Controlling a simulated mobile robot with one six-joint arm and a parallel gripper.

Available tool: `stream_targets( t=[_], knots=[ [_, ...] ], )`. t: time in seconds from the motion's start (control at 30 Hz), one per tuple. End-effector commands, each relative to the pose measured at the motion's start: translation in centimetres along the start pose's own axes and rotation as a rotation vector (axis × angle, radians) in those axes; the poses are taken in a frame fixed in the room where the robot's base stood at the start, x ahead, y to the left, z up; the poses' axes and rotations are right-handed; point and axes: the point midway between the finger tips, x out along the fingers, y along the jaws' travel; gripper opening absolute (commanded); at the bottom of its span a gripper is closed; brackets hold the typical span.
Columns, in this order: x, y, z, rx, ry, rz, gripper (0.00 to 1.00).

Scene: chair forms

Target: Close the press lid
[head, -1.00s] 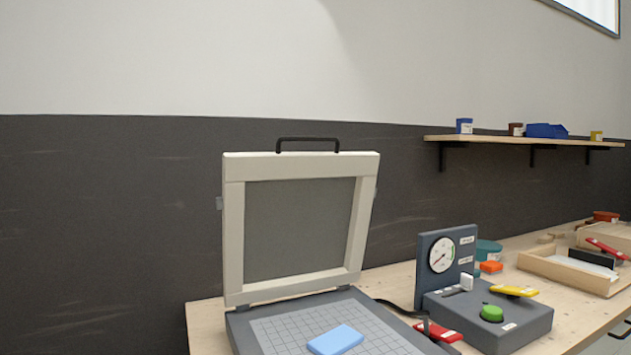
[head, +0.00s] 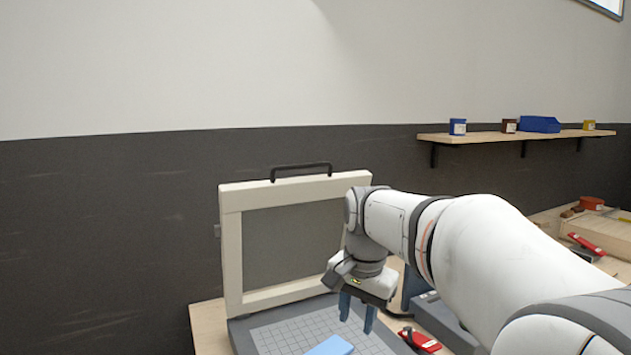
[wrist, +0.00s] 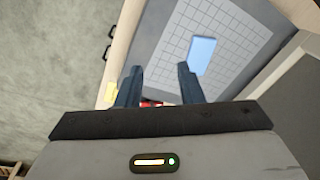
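The press lid (head: 232,250) is a cream frame around a grey panel, standing up and open at the back of the press base (head: 240,334). A black handle (head: 300,168) is on its top edge. A light blue block (head: 330,346) lies on the gridded bed of the press, and it also shows in the wrist view (wrist: 202,55). My gripper (head: 356,322) points down in front of the lid's right side, above the right part of the bed. Its two blue-grey fingers (wrist: 160,85) are apart with nothing between them. My arm hides part of the lid's right side.
A red-handled tool (head: 420,341) lies on the bench right of the press. The control box (head: 428,305) is mostly hidden behind my arm. A wall shelf (head: 480,137) with small containers is at upper right. Wooden trays (head: 590,237) stand at far right.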

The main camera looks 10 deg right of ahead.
Motion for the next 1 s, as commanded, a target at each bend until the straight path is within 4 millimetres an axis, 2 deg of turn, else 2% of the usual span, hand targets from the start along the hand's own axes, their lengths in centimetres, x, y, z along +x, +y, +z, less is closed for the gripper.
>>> stream_targets(
  t=[0.03, 0.1, 0.2, 0.3, 0.4, 0.53, 0.63, 1.0],
  knots=[
    [-4.5, -1.7, -1.7, 0.066, 0.000, -0.004, 0.34],
    [-8.0, -3.3, -3.3, 0.163, -0.003, -0.007, 0.34],
    [-12.2, -5.4, -5.4, 0.289, -0.008, -0.011, 0.34],
    [-15.4, -7.0, -6.9, 0.390, -0.011, -0.015, 0.34],
    [-17.4, -8.0, -7.9, 0.463, -0.014, -0.017, 0.34],
    [-18.5, -8.6, -8.6, 0.514, -0.016, -0.018, 0.34],
    [-17.9, -8.7, -8.7, 0.525, -0.018, -0.016, 0.34],
    [-12.3, -8.7, -8.6, 0.525, -0.017, -0.016, 0.34]
  ],
)
